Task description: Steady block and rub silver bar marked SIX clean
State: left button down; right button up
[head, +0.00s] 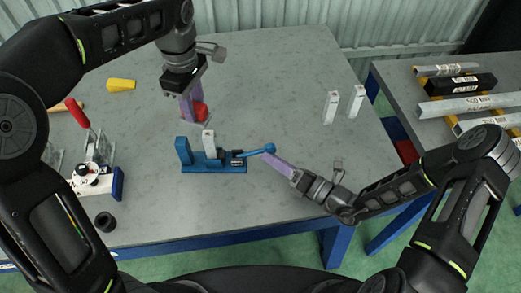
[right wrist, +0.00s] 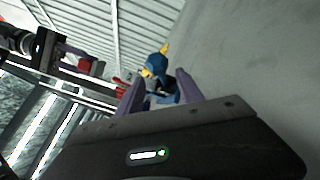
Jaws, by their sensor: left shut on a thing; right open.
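A silver bar (head: 209,142) stands upright in the blue vise (head: 215,168); the mark on its top is too small to read. My left gripper (head: 193,116) is shut on a red pad-like thing (head: 201,110) just behind and left of the bar, apart from it. My right gripper (head: 268,155) is open at the ball end of the vise's blue handle (head: 252,152). In the right wrist view the fingers stand either side of the blue handle (right wrist: 160,90); I cannot tell whether they touch it.
Two more silver bars (head: 331,107) stand at the right of the grey table (head: 275,80). A red-handled clamp (head: 92,165), a black ring (head: 105,221) and a yellow block (head: 121,85) are at the left. A second table (head: 400,85) at the right holds labelled bars.

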aim_at(260, 150)
jog(key=shift+x, duration=2.65)
jog(key=shift+c, duration=0.4)
grip_shut()
